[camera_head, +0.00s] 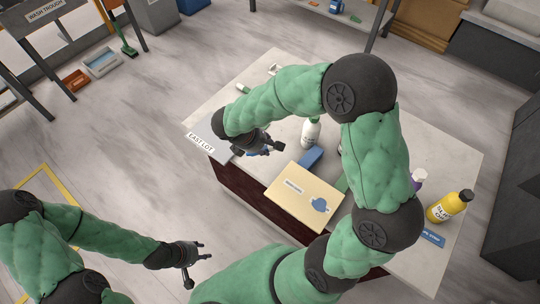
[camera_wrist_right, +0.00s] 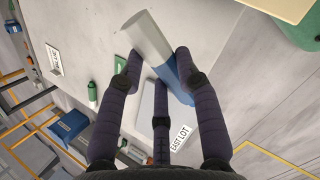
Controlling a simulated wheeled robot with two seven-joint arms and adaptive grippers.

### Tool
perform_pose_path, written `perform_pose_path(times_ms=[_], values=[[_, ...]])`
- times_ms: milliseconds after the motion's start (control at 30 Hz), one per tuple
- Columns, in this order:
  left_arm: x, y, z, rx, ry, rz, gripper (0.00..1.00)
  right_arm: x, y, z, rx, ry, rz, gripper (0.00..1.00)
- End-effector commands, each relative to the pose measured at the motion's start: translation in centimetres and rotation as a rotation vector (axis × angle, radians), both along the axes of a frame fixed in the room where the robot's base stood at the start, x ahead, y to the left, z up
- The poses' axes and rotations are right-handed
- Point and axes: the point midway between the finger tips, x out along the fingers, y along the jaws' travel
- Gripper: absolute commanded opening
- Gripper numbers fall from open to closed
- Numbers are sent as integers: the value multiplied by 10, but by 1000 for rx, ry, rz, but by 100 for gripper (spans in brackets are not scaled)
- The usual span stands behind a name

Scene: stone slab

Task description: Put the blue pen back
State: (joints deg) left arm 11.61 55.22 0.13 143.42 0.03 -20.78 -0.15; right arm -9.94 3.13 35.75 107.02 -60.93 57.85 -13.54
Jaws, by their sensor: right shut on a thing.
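A blue pen with a pale grey end (camera_wrist_right: 148,35) is held between the fingers of my right gripper (camera_wrist_right: 157,68) in the right wrist view. The pen lies slantwise, its blue part partly hidden by a finger. In the head view my right gripper (camera_head: 268,145) is over the left corner of the slab (camera_head: 230,118), beside a grey plate (camera_head: 207,128) labelled EAST LOT. This plate (camera_wrist_right: 145,112) is below the gripper in the wrist view. I cannot tell whether the pen touches it. My left gripper (camera_head: 198,268) is open and empty, off the slab.
My right arm hides part of the slab.

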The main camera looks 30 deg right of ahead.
Motion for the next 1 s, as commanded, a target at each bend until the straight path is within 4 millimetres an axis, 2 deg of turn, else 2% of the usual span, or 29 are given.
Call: perform_pose_path(times_ms=[167,300,400,533,667,1000], values=[[0,0,13,0,0,0,40,-26,19,-1,215,7,-334,9],[0,0,21,0,1,0,40,-39,45,2,368,-33,-573,9],[0,0,25,0,1,0,40,-43,61,5,442,-67,-694,9],[0,0,25,0,1,0,40,-42,69,6,483,-92,-769,9],[0,0,19,0,1,0,40,-34,57,-3,490,-97,-788,9],[0,0,-2,0,1,0,40,2,-5,-37,488,-97,-785,9]])
